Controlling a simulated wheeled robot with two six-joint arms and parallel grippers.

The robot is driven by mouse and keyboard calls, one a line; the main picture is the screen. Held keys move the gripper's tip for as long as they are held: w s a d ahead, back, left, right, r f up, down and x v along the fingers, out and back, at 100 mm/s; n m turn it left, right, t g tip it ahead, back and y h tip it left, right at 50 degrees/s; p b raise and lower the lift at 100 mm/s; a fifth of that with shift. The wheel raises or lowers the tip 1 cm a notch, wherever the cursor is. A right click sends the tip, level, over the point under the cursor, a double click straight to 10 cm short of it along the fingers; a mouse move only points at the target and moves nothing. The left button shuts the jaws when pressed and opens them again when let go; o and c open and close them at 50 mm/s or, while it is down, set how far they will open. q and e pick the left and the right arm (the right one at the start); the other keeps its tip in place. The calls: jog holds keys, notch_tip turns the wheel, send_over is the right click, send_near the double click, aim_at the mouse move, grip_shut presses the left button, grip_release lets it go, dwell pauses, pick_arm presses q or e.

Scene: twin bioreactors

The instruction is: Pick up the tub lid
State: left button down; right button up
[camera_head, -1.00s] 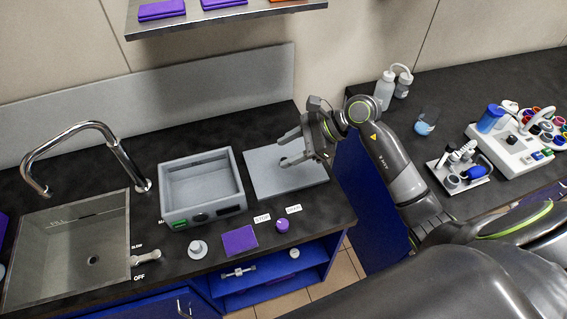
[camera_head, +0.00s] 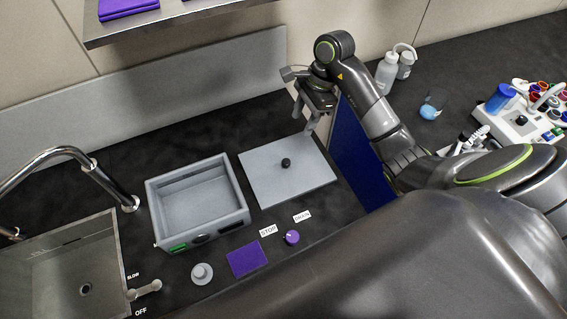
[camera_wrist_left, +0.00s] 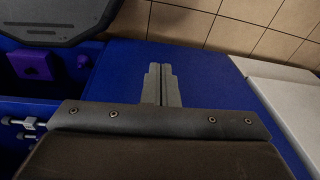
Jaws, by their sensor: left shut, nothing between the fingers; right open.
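The tub lid (camera_head: 262,178) is a flat grey plate with a small black knob (camera_head: 286,163) on top. It lies flat on the dark counter, right of the open grey tub (camera_head: 197,237). My right gripper (camera_head: 309,122) is open and empty, pointing down above the lid's far right corner, apart from the knob. My left gripper (camera_wrist_left: 161,85) shows only in the left wrist view; its fingers are shut together with nothing between them, in front of a blue cabinet surface. The lid does not clearly show in that view.
A sink (camera_head: 82,275) with a tap is on the left. A purple cloth (camera_head: 247,259), a purple knob (camera_head: 292,237) and a grey round piece (camera_head: 202,273) sit in front of the tub. Bottles (camera_head: 387,72) and a tube rack (camera_head: 520,125) stand on the right counter.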

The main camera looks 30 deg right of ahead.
jog(key=b, duration=0.3)
send_near(287, 161)
jog(key=b+x, duration=0.3)
jog(key=shift+w+f+b, duration=0.15)
jog(key=shift+w+b, duration=0.1)
jog(key=shift+b, duration=0.1)
jog(key=shift+a+f+b, duration=0.2)
jog(key=shift+f+b, duration=0.15)
jog(key=shift+f, duration=0.1)
jog(key=shift+a+f+b, duration=0.1)
jog(key=shift+f+b, duration=0.3)
jog(key=shift+f, duration=0.1)
jog(key=shift+s+a+f, duration=0.15)
jog(key=shift+s+f, duration=0.05)
jog(key=shift+f, duration=0.05)
jog(key=shift+p+x, duration=0.65)
jog(key=shift+x, duration=0.5)
jog(key=shift+a+f, duration=0.15)
jog(key=shift+f, duration=0.25)
pick_arm(q)
notch_tip(287, 161, down, 8)
jog(key=s, duration=0.2)
jog(key=shift+r, duration=0.1)
